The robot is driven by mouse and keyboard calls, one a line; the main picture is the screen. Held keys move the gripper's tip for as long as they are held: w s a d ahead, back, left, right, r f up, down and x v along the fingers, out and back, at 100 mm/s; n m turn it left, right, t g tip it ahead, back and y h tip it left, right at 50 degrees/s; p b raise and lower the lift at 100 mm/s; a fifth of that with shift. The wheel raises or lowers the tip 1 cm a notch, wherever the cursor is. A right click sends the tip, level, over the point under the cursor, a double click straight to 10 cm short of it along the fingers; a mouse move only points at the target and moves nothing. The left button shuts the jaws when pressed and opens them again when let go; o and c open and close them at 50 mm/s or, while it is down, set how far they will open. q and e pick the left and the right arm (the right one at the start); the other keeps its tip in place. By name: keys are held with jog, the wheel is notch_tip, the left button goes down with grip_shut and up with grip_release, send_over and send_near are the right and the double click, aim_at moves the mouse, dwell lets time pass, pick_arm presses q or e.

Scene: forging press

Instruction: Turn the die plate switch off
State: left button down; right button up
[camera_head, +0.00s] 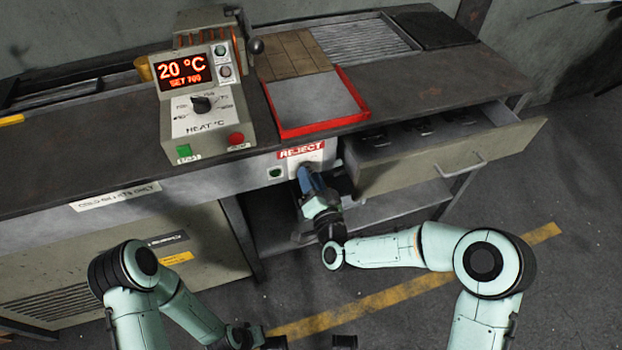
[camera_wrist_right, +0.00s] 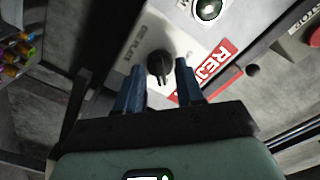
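The die plate switch is a black rotary knob (camera_wrist_right: 160,66) on a pale label plate on the bench front, partly lettered "DIE PLATE" in the right wrist view. My right gripper (camera_wrist_right: 160,80) is at the knob, its two blue fingers apart on either side of the knob's lower end; I cannot tell whether they touch it. In the head view the right gripper (camera_head: 306,172) reaches the panel below the REJECT label and hides the knob. My left gripper (camera_head: 305,342) is low at the bottom edge, its fingertips wide apart and empty.
A green-lit indicator (camera_head: 275,173) sits left of the switch. An open drawer (camera_head: 440,155) juts out to its right. The heat controller (camera_head: 205,100) reads 20 °C, set 700. A red-rimmed tray (camera_head: 340,122) lies on the bench above. The floor in front is clear.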

grip_shut()
pick_arm(q)
jog(key=shift+f, duration=0.1)
jog(key=w+a+f+t+y+b, duration=0.1)
jog(key=w+a+f+b, duration=0.1)
jog(key=w+f+b, duration=0.1)
jog(key=shift+w+a+f+b, duration=0.3)
jog(key=shift+w+a+f, duration=0.05)
jog(key=shift+w+f, duration=0.2)
pick_arm(e)
jog(key=shift+w+n, duration=0.1)
jog(key=shift+n, duration=8.8)
